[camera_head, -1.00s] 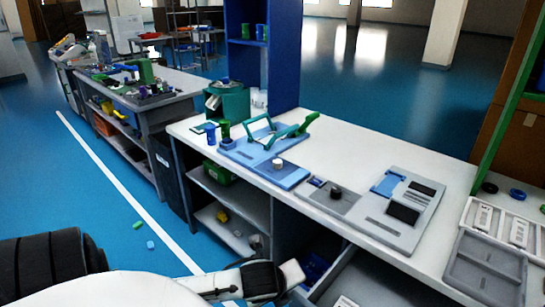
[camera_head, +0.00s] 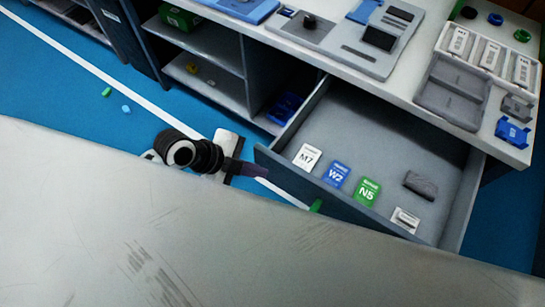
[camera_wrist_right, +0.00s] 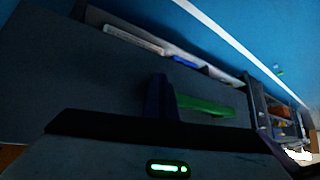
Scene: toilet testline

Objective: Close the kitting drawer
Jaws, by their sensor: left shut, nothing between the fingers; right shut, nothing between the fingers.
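The kitting drawer (camera_head: 393,125) stands pulled out from under the white worktop in the head view. It holds a white M7 card, a blue W2 card, a green N5 card, another white card and a dark grey block. Its green handle (camera_head: 316,206) shows partly past my pale body. The handle (camera_wrist_right: 205,106) also shows on the dark front panel in the right wrist view. My left gripper (camera_head: 258,171) is shut and empty, beside the drawer's left front corner. My right gripper (camera_wrist_right: 160,97) is shut, in front of the panel near the handle; contact cannot be told.
Open shelves (camera_head: 210,85) with a green bin stand left of the drawer. Blue floor (camera_head: 60,85) is clear at left, apart from two small pieces.

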